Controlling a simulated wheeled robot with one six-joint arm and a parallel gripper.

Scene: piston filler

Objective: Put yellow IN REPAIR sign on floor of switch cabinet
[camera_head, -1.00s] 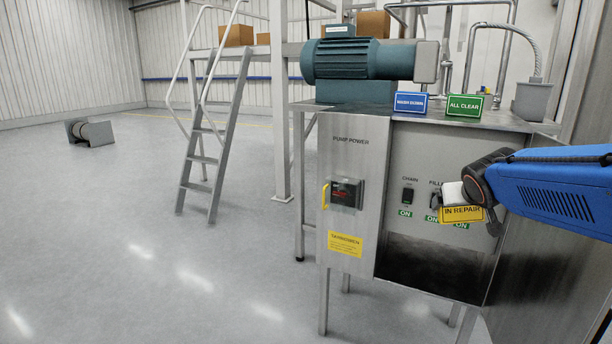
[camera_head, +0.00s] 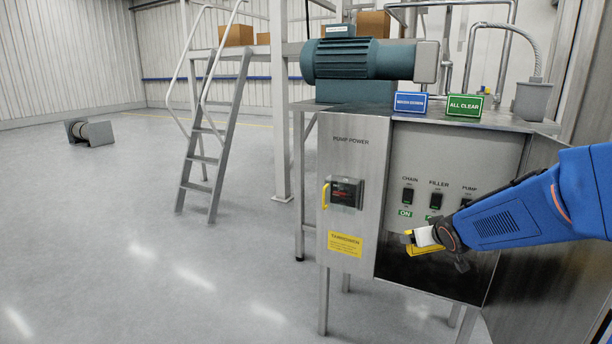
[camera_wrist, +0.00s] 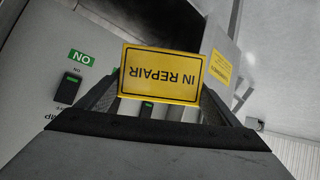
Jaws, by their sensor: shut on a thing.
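The yellow IN REPAIR sign (camera_wrist: 161,74) is between the fingers of my gripper (camera_wrist: 155,100), which is shut on it. In the wrist view its text reads upside down. My arm hides part of the right side of the panel.
The panel has CHAIN (camera_head: 408,196), FILLER (camera_head: 436,200) and PUMP switches. The open cabinet door (camera_head: 540,170) stands at the right, close to my arm. A blue sign (camera_head: 410,103) and a green ALL CLEAR sign (camera_head: 465,106) stand on top. PUMP POWER switch (camera_head: 346,193) is at left.

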